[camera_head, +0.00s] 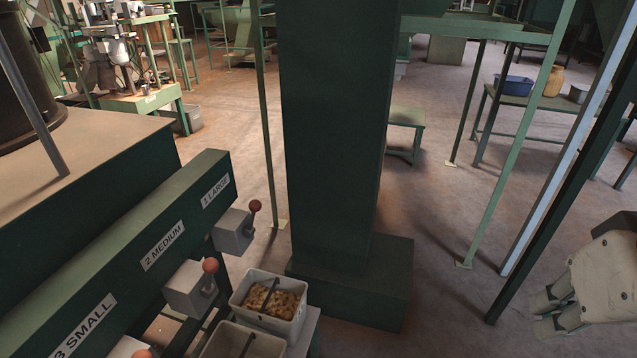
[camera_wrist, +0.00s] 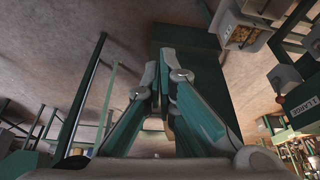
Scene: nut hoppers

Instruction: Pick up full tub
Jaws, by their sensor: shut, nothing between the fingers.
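The full tub (camera_head: 299,313) is a pale, open tub with a dark handle bar across it and brownish nuts inside. It stands on a light stand at the lower middle of the head view, below the hopper outlets. It also shows at the upper right of the wrist view, where the full tub (camera_wrist: 257,40) is tilted by the camera's angle. My gripper (camera_head: 545,312) is at the right edge of the head view, well apart from the tub. In the wrist view my gripper (camera_wrist: 163,75) has its fingers together with nothing between them.
A second pale tub (camera_head: 272,349) stands in front of the full one, partly cut off. Hopper outlets with knobbed levers (camera_head: 255,206) are close on the left, under the label 1 LARGE (camera_head: 215,191). A thick green column (camera_head: 335,130) rises behind the tub. Open floor lies right of it.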

